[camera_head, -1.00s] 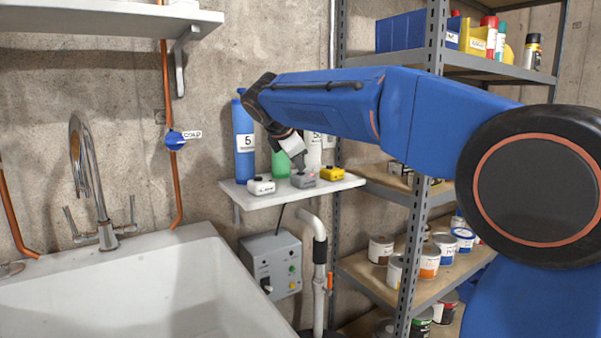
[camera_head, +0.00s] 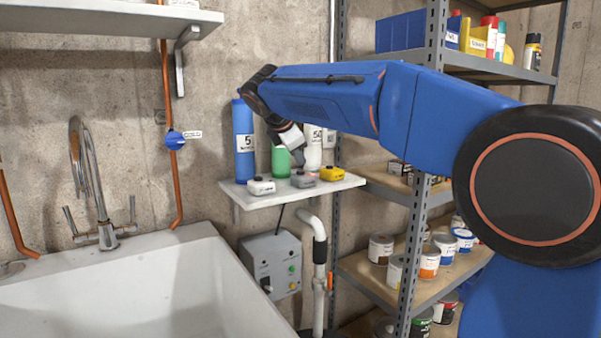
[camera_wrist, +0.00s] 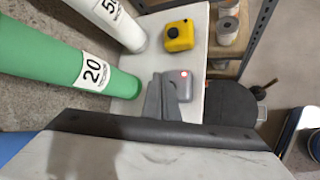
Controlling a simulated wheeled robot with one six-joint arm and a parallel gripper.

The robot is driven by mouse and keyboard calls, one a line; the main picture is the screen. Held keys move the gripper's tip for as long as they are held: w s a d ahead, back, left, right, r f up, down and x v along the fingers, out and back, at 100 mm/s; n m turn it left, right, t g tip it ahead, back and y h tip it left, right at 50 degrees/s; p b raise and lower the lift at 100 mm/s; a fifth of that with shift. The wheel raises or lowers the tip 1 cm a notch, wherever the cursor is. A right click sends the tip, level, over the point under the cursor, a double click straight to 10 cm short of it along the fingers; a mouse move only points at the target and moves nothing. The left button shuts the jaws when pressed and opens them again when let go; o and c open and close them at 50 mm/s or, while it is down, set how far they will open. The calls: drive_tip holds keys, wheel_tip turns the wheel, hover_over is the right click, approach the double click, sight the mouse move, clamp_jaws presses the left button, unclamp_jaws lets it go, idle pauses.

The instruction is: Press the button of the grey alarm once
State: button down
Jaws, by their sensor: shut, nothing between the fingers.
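The grey alarm (camera_head: 302,179) sits on the small white wall shelf (camera_head: 290,196), between a white alarm (camera_head: 261,186) and a yellow alarm (camera_head: 331,174). In the wrist view the grey alarm (camera_wrist: 178,88) shows a red spot on its top, and the fingers partly cover its near side. My gripper (camera_head: 299,158) is above the grey alarm and slightly behind it, pointing down. Its fingers (camera_wrist: 163,95) are shut and empty. In the head view there is a small gap between the fingertips and the alarm.
A blue bottle (camera_head: 244,142), a green bottle (camera_head: 280,162) and a white bottle (camera_head: 313,152) stand at the back of the shelf. A control box (camera_head: 271,264) hangs below. A metal rack (camera_head: 408,240) with cans stands to the right, a sink (camera_head: 150,285) to the left.

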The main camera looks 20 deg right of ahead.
sight(299, 176)
drive_tip(key=shift+r, duration=2.45)
